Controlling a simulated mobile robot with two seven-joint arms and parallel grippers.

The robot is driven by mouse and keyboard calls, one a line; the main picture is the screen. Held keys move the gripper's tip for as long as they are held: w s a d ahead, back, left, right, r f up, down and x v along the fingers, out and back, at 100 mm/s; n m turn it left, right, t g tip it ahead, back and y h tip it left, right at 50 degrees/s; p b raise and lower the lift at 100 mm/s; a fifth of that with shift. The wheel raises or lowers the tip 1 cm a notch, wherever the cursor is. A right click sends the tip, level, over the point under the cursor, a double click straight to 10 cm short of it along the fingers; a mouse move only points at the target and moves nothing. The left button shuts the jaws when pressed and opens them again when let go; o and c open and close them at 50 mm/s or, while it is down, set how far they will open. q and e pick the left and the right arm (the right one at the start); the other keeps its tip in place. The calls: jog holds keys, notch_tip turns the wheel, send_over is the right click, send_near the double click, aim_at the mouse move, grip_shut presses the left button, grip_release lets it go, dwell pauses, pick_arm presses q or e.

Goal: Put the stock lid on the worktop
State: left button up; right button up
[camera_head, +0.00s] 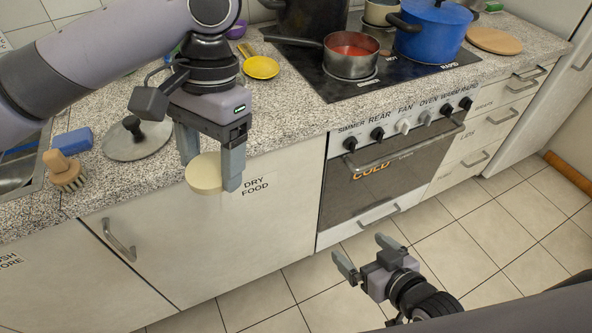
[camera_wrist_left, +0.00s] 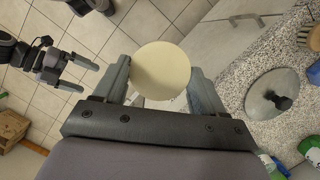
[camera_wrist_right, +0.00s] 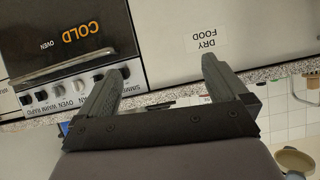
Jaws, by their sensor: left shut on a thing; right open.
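My left gripper (camera_head: 209,174) is shut on a round, flat cream disc (camera_head: 202,176), which also shows between the fingers in the left wrist view (camera_wrist_left: 160,70). The disc is held in front of the worktop's front edge, over the cupboard front; I cannot tell its exact height. A grey round lid with a black knob (camera_head: 122,149) lies on the speckled worktop (camera_head: 290,120) left of the gripper, and shows in the left wrist view (camera_wrist_left: 265,98). No label reading "stock" is legible on either. My right gripper (camera_head: 367,256) is open and empty, low in front of the oven.
A wooden brush (camera_head: 68,168), blue sponge (camera_head: 72,141) and sink (camera_head: 18,172) are at the left. A yellow ladle (camera_head: 262,67) lies behind my left gripper. The hob holds a red-filled saucepan (camera_head: 351,56) and a blue pot (camera_head: 433,30). Worktop right of the lid looks clear.

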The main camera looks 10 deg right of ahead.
jog(key=w+a+r+n+y, duration=0.2)
jog(key=w+a+r+y, duration=0.15)
jog(key=r, duration=0.55)
jog(key=w+a+r+n+y, duration=0.2)
jog(key=a+r, duration=0.3)
jog(key=r, duration=0.4)
jog(key=n+g+y, duration=0.4)
jog(key=n, duration=0.1)
send_near(220, 173)
jog(key=d, duration=0.2)
jog(key=r+g, duration=0.1)
jog(key=shift+n+h, duration=0.25)
jog(key=shift+n, duration=0.15)
jog(key=shift+x, duration=6)
jog(key=shift+s+a+r, duration=0.15)
jog(key=shift+s+r, duration=0.05)
